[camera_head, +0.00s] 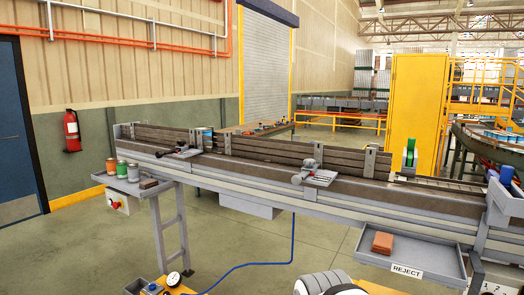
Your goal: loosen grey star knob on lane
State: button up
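The lane (268,172) runs from the left across to the right at about waist height, with a brown guide board along it. A grey clamp-like fitting with a small knob (308,164) stands on the lane's front edge near the middle. It is too small to tell whether the knob is star-shaped. A second, darker fitting (180,150) sits farther left on the same edge. A white rounded part of my arm shows at the bottom, well below and in front of the lane. My gripper's fingers are not in view, and nothing touches either fitting.
Several cans (122,169) stand on a small shelf at left. A blue hose (262,264) lies on the floor below the lane. A yellow cabinet (413,110) stands behind.

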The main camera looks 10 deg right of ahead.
aim_at(309, 162)
jog(key=z, duration=0.1)
jog(key=i, duration=1.15)
jog(key=z, duration=0.45)
jog(key=k, duration=0.9)
jog(key=z, duration=0.15)
jog(key=i, duration=0.9)
jog(key=u, duration=0.05)
